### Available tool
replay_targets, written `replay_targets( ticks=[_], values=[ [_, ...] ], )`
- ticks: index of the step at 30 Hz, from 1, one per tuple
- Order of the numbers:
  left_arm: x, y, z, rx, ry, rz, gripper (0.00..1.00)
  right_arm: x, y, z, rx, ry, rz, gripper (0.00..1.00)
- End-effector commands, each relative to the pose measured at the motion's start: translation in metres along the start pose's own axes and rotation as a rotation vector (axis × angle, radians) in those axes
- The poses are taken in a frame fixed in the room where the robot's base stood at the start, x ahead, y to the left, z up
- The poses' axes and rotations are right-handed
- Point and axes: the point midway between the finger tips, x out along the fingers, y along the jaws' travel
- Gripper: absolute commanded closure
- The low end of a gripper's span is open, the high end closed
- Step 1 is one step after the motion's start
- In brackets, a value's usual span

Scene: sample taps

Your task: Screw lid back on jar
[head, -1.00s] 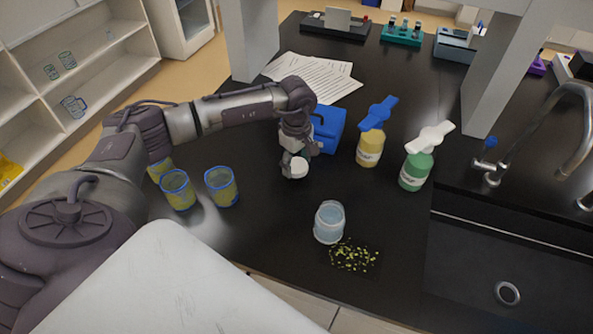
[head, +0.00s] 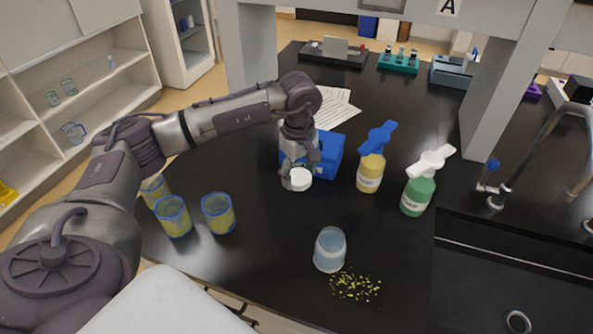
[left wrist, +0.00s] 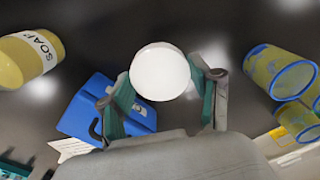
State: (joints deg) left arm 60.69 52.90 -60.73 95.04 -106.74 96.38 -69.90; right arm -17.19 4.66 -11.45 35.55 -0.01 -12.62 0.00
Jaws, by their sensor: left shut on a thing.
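A round white lid (head: 299,179) is held by my left gripper (head: 298,172), raised in front of a blue box. It also shows as a white disc in the left wrist view (left wrist: 160,72), between the two green-padded fingers. A translucent pale-blue jar (head: 329,250) stands on the black counter, nearer the front and slightly right of the lid. The lid and jar are clearly apart. The jar is not in the left wrist view. My right gripper is not in view.
A blue box (head: 328,155) sits behind the gripper. Yellow (head: 369,175) and green (head: 417,193) bottles stand to the right. Several blue-rimmed yellowish cups (head: 218,213) stand left. Green-yellow bits (head: 356,287) lie before the jar. The counter between cups and jar is clear.

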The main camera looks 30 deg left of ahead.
Motion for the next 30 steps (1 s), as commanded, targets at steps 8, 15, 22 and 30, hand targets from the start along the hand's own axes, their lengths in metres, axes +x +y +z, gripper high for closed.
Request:
replay_targets(
  ticks=[8, 15, 22, 30],
  values=[
    [-0.011, -0.045, 0.097, 0.72, -0.001, 0.004, 0.49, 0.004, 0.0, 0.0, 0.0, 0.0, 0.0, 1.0],
    [-0.017, -0.094, 0.148, 1.22, 0.0, 0.001, 0.49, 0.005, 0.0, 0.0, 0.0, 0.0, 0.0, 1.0],
    [-0.018, -0.1, 0.154, 1.287, 0.0, -0.001, 0.49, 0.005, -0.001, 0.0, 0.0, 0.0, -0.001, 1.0],
    [-0.018, -0.1, 0.153, 1.283, 0.0, 0.0, 0.49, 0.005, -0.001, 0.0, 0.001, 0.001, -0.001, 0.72]
  ],
)
